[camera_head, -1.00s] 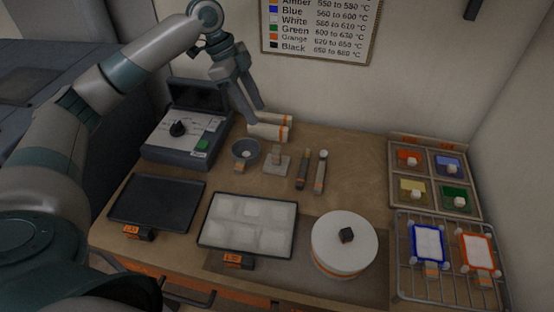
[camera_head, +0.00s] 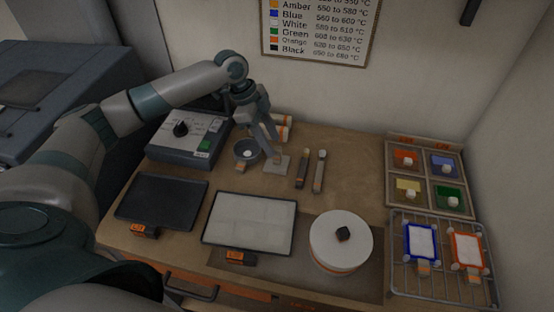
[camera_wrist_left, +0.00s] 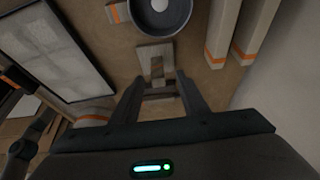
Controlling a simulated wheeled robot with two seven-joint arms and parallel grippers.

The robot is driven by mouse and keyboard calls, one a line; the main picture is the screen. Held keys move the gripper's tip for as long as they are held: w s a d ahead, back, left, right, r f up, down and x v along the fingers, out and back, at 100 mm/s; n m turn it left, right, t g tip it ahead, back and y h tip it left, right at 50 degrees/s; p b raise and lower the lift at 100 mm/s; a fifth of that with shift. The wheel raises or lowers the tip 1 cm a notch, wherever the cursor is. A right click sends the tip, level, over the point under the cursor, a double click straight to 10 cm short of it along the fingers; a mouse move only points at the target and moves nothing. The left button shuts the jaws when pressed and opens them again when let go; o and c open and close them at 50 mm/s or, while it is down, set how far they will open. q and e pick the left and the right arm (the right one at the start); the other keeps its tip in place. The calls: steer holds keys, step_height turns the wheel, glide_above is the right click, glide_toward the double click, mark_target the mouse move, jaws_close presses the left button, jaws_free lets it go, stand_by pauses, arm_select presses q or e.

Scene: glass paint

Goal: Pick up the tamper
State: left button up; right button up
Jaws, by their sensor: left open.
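The tamper (camera_head: 283,168), a pale square plate with a small upright handle, stands on the table at the back middle. In the left wrist view the tamper (camera_wrist_left: 154,52) lies just beyond and between my fingertips. My left gripper (camera_head: 273,153) comes down over it from the back left, and its fingers hide most of the handle in the head view. In the wrist view my left gripper (camera_wrist_left: 157,84) is open, with one finger on each side of the handle. I cannot tell whether a finger touches it. My right gripper is not in view.
A small grey bowl (camera_head: 240,158) stands close left of the tamper, and two slim tools (camera_head: 320,172) lie close right. White rolls with orange bands (camera_wrist_left: 219,30) lie nearby. A white tray (camera_head: 250,222) and a round turntable (camera_head: 340,255) are in front.

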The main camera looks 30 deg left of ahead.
mark_target(275, 148)
arm_select(q)
steer(key=shift+d+f+p, duration=0.35)
steer(key=shift+f+p, duration=0.15)
steer(key=shift+p, duration=0.2)
steer(key=p+x, duration=0.1)
steer(key=x, duration=0.2)
steer(key=shift+s+p, duration=0.15)
steer(key=shift+p, duration=0.2)
steer(key=shift+d+f, duration=0.2)
steer(key=shift+f, duration=0.3)
jaws_close()
